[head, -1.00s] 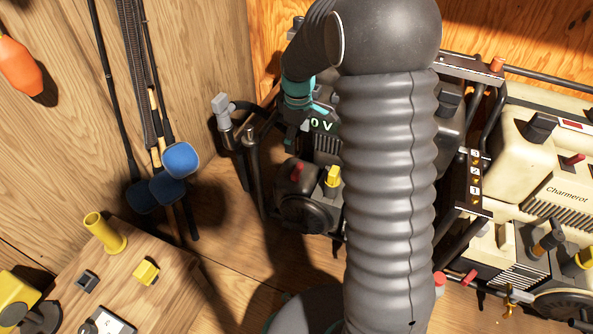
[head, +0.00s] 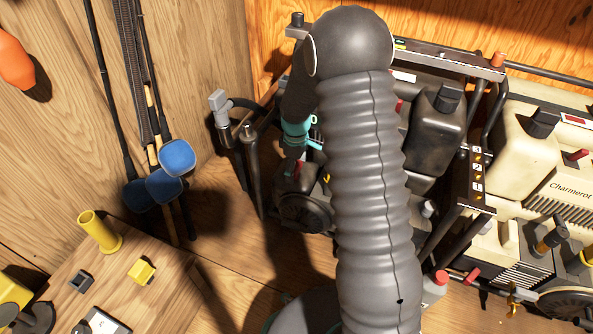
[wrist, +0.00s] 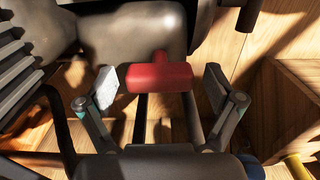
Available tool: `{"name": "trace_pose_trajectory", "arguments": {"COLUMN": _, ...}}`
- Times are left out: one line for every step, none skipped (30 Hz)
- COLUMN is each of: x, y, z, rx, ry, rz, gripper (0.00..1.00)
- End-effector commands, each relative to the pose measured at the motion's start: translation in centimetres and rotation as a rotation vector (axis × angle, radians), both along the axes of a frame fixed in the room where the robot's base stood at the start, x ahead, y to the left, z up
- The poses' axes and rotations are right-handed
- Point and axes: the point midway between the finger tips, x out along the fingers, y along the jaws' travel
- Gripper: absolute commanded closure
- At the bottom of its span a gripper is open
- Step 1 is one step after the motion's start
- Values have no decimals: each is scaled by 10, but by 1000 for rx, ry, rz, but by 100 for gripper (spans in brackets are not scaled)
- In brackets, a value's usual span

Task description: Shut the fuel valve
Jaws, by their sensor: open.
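A red T-shaped handle (wrist: 160,78), apparently the fuel valve, juts on a short stem from a rounded dark grey body (wrist: 140,30) in the wrist view. My gripper (wrist: 160,88) is open, with one pale finger pad on each side of the handle. A gap shows between the handle and each pad. In the head view my gripper (head: 297,150) hangs down over the dark generator (head: 303,212) in the rack. There my arm hides much of that generator, and only a bit of red (head: 301,167) shows by the fingers.
A wooden table (head: 150,300) with small yellow parts is at lower left. Rods (head: 105,70) lean on the left wall.

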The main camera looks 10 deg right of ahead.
Motion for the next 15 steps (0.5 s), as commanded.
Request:
{"name": "trace_pose_trajectory", "arguments": {"x": 0, "y": 0, "z": -4, "rx": 0, "ry": 0, "rz": 0, "gripper": 8}}
{"name": "trace_pose_trajectory", "arguments": {"x": 0, "y": 0, "z": -6, "rx": 0, "ry": 0, "rz": 0, "gripper": 8}}
{"name": "trace_pose_trajectory", "arguments": {"x": 0, "y": 0, "z": -7, "rx": 0, "ry": -1, "rz": 0, "gripper": 8}}
{"name": "trace_pose_trajectory", "arguments": {"x": 0, "y": 0, "z": -8, "rx": 0, "ry": -1, "rz": 0, "gripper": 8}}
{"name": "trace_pose_trajectory", "arguments": {"x": 0, "y": 0, "z": -9, "rx": 0, "ry": -1, "rz": 0, "gripper": 8}}
{"name": "trace_pose_trajectory", "arguments": {"x": 0, "y": 0, "z": -9, "rx": 0, "ry": -1, "rz": 0, "gripper": 8}}
{"name": "trace_pose_trajectory", "arguments": {"x": 0, "y": 0, "z": -10, "rx": 0, "ry": -1, "rz": 0, "gripper": 8}}
{"name": "trace_pose_trajectory", "arguments": {"x": 0, "y": 0, "z": -10, "rx": 0, "ry": -1, "rz": 0, "gripper": 8}}
{"name": "trace_pose_trajectory", "arguments": {"x": 0, "y": 0, "z": -10, "rx": 0, "ry": -1, "rz": 0, "gripper": 8}}
{"name": "trace_pose_trajectory", "arguments": {"x": 0, "y": 0, "z": -10, "rx": 0, "ry": -1, "rz": 0, "gripper": 8}}
{"name": "trace_pose_trajectory", "arguments": {"x": 0, "y": 0, "z": -10, "rx": 0, "ry": -1, "rz": 0, "gripper": 8}}
{"name": "trace_pose_trajectory", "arguments": {"x": 0, "y": 0, "z": -10, "rx": 0, "ry": -1, "rz": 0, "gripper": 8}}
{"name": "trace_pose_trajectory", "arguments": {"x": 0, "y": 0, "z": -10, "rx": 0, "ry": -1, "rz": 0, "gripper": 8}}
{"name": "trace_pose_trajectory", "arguments": {"x": 0, "y": 0, "z": -10, "rx": 0, "ry": -1, "rz": 0, "gripper": 16}}
{"name": "trace_pose_trajectory", "arguments": {"x": 0, "y": 0, "z": -10, "rx": 0, "ry": -1, "rz": 0, "gripper": 26}}
